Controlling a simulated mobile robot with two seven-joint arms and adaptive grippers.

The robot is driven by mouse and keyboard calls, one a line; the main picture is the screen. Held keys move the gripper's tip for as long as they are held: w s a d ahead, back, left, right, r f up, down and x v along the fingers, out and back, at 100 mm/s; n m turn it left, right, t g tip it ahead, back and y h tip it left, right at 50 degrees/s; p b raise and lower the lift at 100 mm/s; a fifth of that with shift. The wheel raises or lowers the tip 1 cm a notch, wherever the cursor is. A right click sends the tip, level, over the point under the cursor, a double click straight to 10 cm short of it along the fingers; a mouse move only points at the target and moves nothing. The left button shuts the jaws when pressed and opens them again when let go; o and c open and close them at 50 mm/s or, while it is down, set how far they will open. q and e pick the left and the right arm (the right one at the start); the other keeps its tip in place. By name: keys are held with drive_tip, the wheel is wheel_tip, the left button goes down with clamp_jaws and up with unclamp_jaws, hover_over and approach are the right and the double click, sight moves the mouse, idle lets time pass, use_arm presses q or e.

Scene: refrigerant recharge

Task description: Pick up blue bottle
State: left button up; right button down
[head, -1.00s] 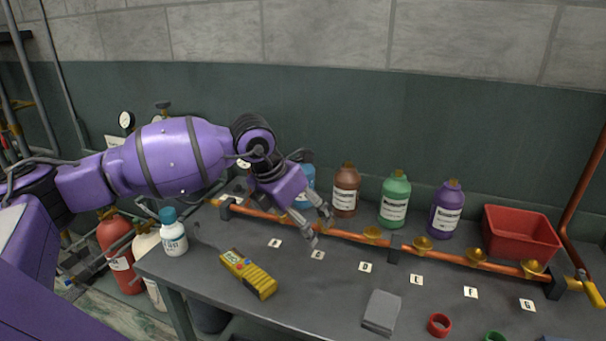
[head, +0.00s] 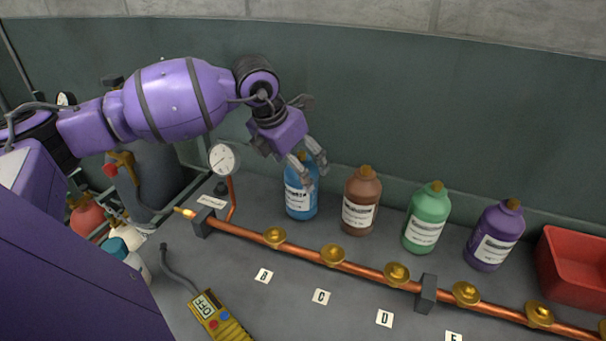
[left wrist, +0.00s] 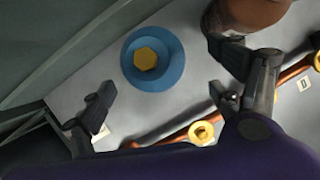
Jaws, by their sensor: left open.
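The blue bottle (head: 300,197) stands upright on the grey bench behind the copper pipe, its white label facing forward and its top partly hidden by my gripper. In the left wrist view the blue bottle (left wrist: 153,62) shows from above with its yellow cap. My left gripper (head: 315,172) is open, above and in front of the bottle's upper part. In the left wrist view the fingers of my left gripper (left wrist: 165,95) are spread to either side, with the bottle beyond them and nothing between the tips. My right gripper is not in view.
A brown bottle (head: 361,201) stands close right of the blue one, then a green bottle (head: 425,219), a purple bottle (head: 494,237) and a red bin (head: 575,268). A copper pipe (head: 300,249) with brass fittings runs in front. A gauge (head: 223,159) stands left. A yellow meter (head: 218,318) lies in front.

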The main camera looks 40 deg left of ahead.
use_arm(q)
drive_tip(key=shift+w+a, duration=0.1)
drive_tip(key=shift+w, duration=0.1)
drive_tip(key=x, duration=0.5)
drive_tip(key=p+x, duration=0.1)
drive_tip(key=x, duration=0.1)
drive_tip(key=shift+a+f, duration=0.25)
drive_tip(key=shift+a, duration=0.05)
drive_tip(key=c, duration=2)
drive_tip(key=shift+w+r, duration=0.1)
drive_tip(key=shift+r, duration=0.1)
drive_tip(key=shift+c, duration=0.8)
